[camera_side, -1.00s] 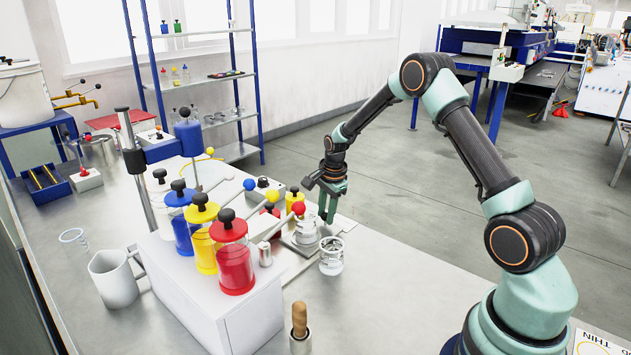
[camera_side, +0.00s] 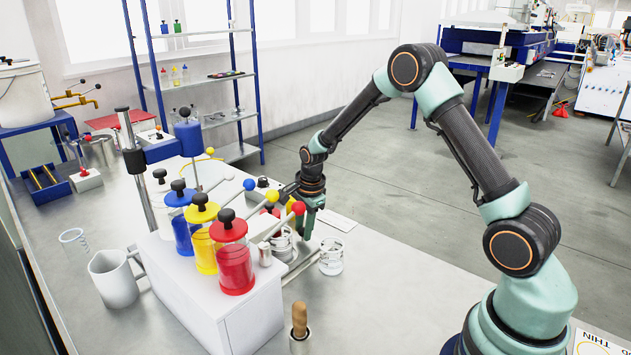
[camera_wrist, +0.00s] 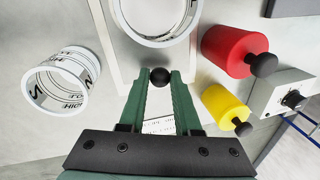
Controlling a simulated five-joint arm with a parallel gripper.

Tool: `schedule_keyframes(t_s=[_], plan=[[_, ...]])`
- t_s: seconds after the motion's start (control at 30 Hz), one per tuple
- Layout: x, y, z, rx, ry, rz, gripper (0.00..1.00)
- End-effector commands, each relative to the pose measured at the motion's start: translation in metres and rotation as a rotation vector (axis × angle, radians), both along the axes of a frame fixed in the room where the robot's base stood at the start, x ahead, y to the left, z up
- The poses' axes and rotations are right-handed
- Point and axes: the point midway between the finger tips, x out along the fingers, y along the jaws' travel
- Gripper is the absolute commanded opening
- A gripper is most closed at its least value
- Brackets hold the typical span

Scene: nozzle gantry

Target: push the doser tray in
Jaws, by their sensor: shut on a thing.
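The doser tray (camera_wrist: 117,50) is a pale flat plate with a black round knob (camera_wrist: 160,77) at its near edge. My gripper (camera_wrist: 160,84) has its green fingers closed on this knob. A clear cup (camera_wrist: 128,22) stands on the tray just beyond the knob; it also shows in the side view (camera_side: 283,244), close against the white doser block (camera_side: 190,290). In the side view my gripper (camera_side: 307,232) is low at the right of the doser. The tray is mostly hidden there behind levers and the cup.
A second printed cup (camera_wrist: 60,82) stands on the bench beside the tray, also in the side view (camera_side: 331,257). A small red container (camera_wrist: 230,50) and a yellow one (camera_wrist: 224,105) flank the tray's other side.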

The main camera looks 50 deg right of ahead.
Motion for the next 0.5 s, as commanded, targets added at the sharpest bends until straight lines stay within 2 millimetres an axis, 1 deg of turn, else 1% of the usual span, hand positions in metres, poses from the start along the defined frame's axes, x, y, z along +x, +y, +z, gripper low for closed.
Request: schedule_keyframes(t_s=[0.23,0.27,0.3,0.33,0.5], plan=[[0.0,-0.0002,0.0001,0.0,0.0,0.0,0.0],[0.0,-0.0003,0.0001,0.0,0.0,0.0,0.43],[0.0,-0.0003,0.0001,0.0,0.0,0.0,0.58],[0.0001,-0.0004,0.0001,0.0,0.0,0.0,0.61],[0.0001,-0.0005,0.0,0.0,0.0,0.0,0.61]])
